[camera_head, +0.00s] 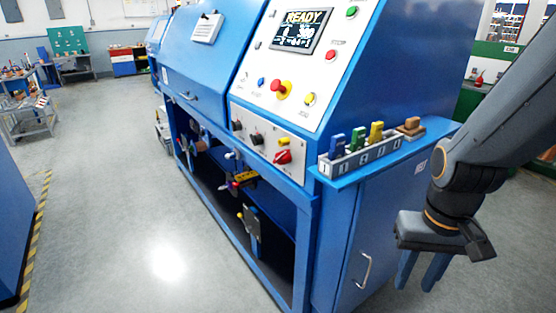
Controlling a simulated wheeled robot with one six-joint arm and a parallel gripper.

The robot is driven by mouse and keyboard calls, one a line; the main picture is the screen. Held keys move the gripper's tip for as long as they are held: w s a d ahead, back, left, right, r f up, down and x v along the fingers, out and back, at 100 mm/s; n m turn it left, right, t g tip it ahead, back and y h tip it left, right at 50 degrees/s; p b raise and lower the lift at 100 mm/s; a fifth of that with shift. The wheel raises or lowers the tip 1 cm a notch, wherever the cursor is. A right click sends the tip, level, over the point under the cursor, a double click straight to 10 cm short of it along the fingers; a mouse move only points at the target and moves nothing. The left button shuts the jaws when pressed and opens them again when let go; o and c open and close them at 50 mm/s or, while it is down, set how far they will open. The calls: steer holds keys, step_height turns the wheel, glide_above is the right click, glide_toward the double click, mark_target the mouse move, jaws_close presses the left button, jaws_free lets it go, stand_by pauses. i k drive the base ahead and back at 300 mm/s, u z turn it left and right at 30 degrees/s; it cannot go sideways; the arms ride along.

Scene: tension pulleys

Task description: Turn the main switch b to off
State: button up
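A blue machine has a lower white switch panel (266,143) on its front. A red rotary switch (283,156) sits at the panel's right end. Two black rotary knobs sit to its left, one near the middle (256,139) and one near the left end (237,125). The labels are too small to read, so I cannot tell which switch is b or how it is set. My gripper (419,278) hangs at the right, beside the machine's end and well away from the panel. Its two blue-grey fingers point down, apart, with nothing between them.
A blue shelf on the machine's end holds a grey rack (362,156) with blue, green and yellow pieces. Above the switch panel is a sloped panel with a READY screen (302,30) and a red emergency button (279,89). Open floor (140,200) lies left of the machine.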

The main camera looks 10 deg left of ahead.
mark_target(283, 158)
steer(key=k, duration=1)
steer(key=u, duration=1.3)
steer(key=i, duration=1.15)
steer(key=z, duration=1.55)
